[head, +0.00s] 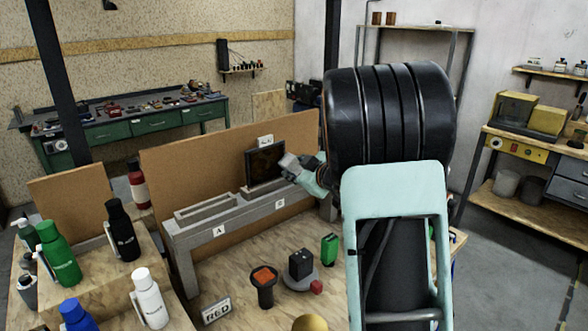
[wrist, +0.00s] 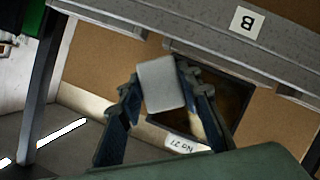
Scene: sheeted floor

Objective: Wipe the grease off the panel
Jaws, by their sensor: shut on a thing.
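The panel (head: 264,163) is a dark, framed plate standing upright at the B end of the grey rack (head: 195,234). Its face is dark with brownish patches; I cannot tell how much of that is grease. My gripper (head: 299,170) is shut on a pale grey block-like pad (head: 289,162), just right of the panel. In the wrist view the pad (wrist: 161,84) sits between the two fingers and overlaps the panel (wrist: 236,101) behind it. I cannot tell whether the pad touches the panel.
A brown board (head: 220,160) stands behind the rack. Bottles, including a green one (head: 58,254) and a white one (head: 150,298), stand at left.

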